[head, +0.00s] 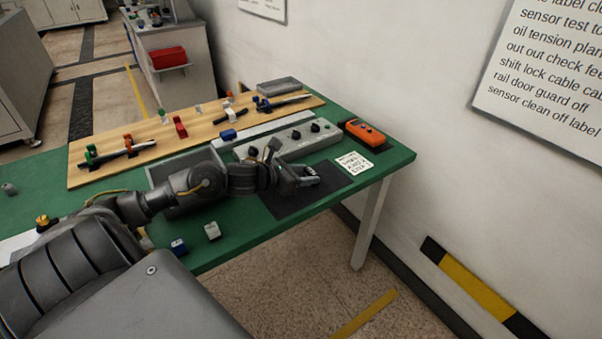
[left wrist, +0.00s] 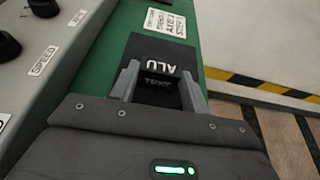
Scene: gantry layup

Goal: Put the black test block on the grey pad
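My left gripper (head: 309,178) is low over the dark grey pad (head: 290,205) near the table's front edge. In the left wrist view its two fingers (left wrist: 160,88) stand on either side of a black block (left wrist: 158,83) with faint lettering like "TEST". The fingers appear to touch the block's sides. The pad also shows in the left wrist view (left wrist: 150,48), beyond the fingers, with white "ALU" lettering in front of them. I cannot tell whether the block touches the pad. My right gripper is not in view.
A grey box with black knobs (head: 285,141) stands just behind the pad. An orange meter (head: 365,133) and a white card (head: 353,163) lie to the right. A blue block (head: 178,246) and a grey block (head: 212,231) sit left. A wooden board (head: 105,150) lies behind.

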